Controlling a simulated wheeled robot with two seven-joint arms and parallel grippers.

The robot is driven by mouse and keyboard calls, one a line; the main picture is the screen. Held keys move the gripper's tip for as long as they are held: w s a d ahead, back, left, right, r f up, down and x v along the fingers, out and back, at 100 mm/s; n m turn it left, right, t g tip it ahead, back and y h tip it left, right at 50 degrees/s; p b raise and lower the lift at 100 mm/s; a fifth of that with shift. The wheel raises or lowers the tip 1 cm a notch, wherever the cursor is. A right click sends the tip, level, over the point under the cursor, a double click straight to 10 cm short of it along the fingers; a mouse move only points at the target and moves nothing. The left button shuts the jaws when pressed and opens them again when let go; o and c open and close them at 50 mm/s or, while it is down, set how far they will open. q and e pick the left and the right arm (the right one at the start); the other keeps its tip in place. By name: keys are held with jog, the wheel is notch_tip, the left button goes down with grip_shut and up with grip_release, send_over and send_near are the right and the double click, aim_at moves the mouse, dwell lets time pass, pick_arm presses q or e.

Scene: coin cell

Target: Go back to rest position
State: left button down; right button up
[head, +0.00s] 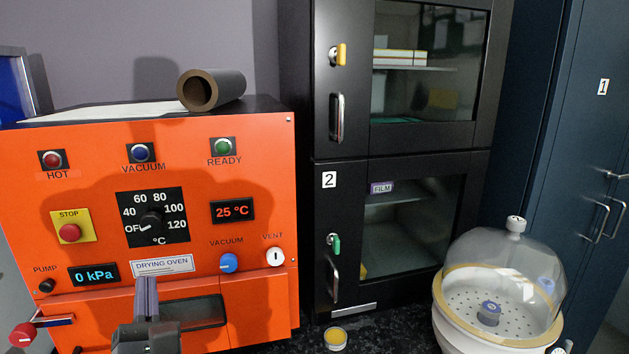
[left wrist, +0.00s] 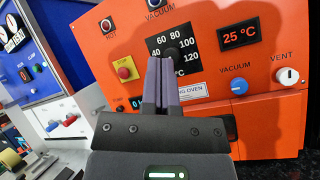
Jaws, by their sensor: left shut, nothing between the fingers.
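My left gripper (head: 147,298) is in front of the lower part of the orange drying oven (head: 100,190) in the head view. Its two purple-grey fingers are closed together with nothing between them. In the left wrist view the shut fingers (left wrist: 162,80) point up toward the oven's front, overlapping the area below the temperature dial (left wrist: 172,52). I cannot tell whether they touch the oven. My right gripper is not in view. The oven display reads 25 °C (head: 232,210) and the pressure display reads 0 kPa (head: 94,275).
A brown roll (head: 222,88) lies on top of the oven. A black glass-doored cabinet (head: 340,200) stands to the right. A clear-domed desiccator (head: 500,275) and a small yellow-topped jar (head: 335,339) are on the dark worktop. A blue cabinet (head: 585,120) is at far right.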

pick_arm(q)
jog(key=s+d+f+m+g+h, duration=0.3)
jog(key=d+f+m+g+h, duration=0.35)
jog(key=m, duration=0.75)
jog(key=s+d+f+m+g+h, duration=0.3)
jog(key=d+f+m+h, duration=0.5)
jog(key=m, duration=0.6)
jog(key=s+a+f+m+g+y, duration=0.45)
jog(key=s+f+m+g, duration=0.45)
jog(key=s, duration=0.5)
jog(key=s+a+f+g+b, duration=0.1)
jog(key=s+f, duration=0.1)
jog(key=f, duration=1)
jog(key=s+a+f+g+b, duration=0.1)
jog(key=s+f, duration=0.2)
jog(key=f, duration=0.8)
jog(key=s+a+f+g+b, duration=0.1)
jog(key=s+a+f, duration=0.1)
jog(key=s+f, duration=0.9)
jog(key=shift+s+a+y+b, duration=0.15)
jog(key=shift+a+y+b, duration=0.05)
jog(key=shift+y+b, duration=0.2)
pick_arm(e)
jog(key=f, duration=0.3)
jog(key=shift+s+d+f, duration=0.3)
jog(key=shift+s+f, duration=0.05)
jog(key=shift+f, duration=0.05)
